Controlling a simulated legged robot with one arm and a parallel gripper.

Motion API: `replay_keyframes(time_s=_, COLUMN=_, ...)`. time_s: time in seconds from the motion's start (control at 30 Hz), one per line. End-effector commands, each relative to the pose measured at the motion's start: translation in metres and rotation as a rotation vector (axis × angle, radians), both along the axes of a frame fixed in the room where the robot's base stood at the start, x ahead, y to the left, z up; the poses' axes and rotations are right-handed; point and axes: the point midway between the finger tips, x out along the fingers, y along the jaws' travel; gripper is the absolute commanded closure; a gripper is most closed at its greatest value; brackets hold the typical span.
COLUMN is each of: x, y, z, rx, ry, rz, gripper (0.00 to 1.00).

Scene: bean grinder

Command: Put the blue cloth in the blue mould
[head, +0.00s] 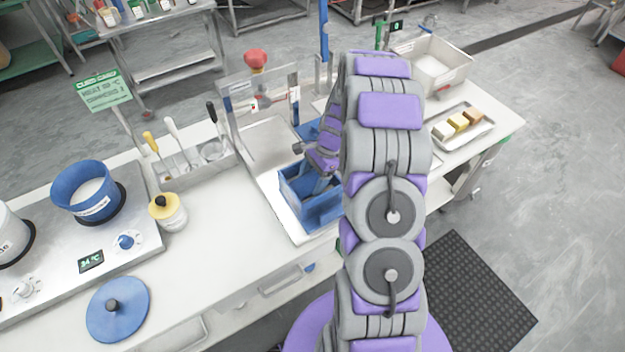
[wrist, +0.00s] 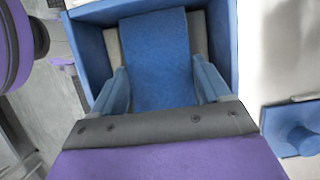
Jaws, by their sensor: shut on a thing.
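The blue mould (head: 322,215) is an open rectangular box on the metal tray in the middle of the bench. In the wrist view its blue walls (wrist: 88,55) surround a pale inner floor. The blue cloth (wrist: 155,45) is a flat textured strip reaching from between my fingers across the mould's opening; I cannot tell whether it touches the floor. My gripper (wrist: 163,82) is shut on the cloth, one blue finger at each side of it. In the head view my gripper (head: 322,184) points down into the mould, and the cloth cannot be made out there.
A blue knobbed piece (wrist: 290,128) lies beside the mould. A press frame with a red knob (head: 256,60) stands behind. A utensil holder (head: 195,165), yellow-topped jar (head: 168,212) and blue pot (head: 88,192) are left. A tray of blocks (head: 462,128) is right.

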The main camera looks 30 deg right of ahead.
Motion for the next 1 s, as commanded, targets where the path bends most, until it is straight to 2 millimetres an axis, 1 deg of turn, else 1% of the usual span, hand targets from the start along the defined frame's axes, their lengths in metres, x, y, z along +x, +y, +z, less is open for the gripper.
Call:
replay_keyframes(time_s=0.03, x=-0.002, y=0.000, z=-0.007, rx=0.004, ry=0.008, rz=0.002, gripper=0.82)
replay_keyframes(time_s=0.17, x=-0.002, y=-0.001, z=-0.006, rx=0.004, ry=0.008, rz=0.003, gripper=0.83)
replay_keyframes(time_s=0.2, x=-0.002, y=-0.002, z=-0.006, rx=0.004, ry=0.008, rz=0.003, gripper=0.24)
replay_keyframes(time_s=0.43, x=-0.002, y=-0.001, z=-0.004, rx=0.002, ry=0.006, rz=0.002, gripper=0.02)
replay_keyframes(time_s=0.47, x=-0.002, y=-0.001, z=-0.004, rx=0.002, ry=0.005, rz=0.002, gripper=0.00)
replay_keyframes(time_s=0.77, x=-0.002, y=-0.001, z=-0.001, rx=0.001, ry=0.002, rz=0.002, gripper=0.00)
replay_keyframes(time_s=0.87, x=-0.002, y=-0.003, z=0.003, rx=0.002, ry=0.002, rz=0.002, gripper=0.00)
replay_keyframes(time_s=1.0, x=-0.002, y=-0.009, z=0.018, rx=0.003, ry=0.002, rz=0.002, gripper=0.00)
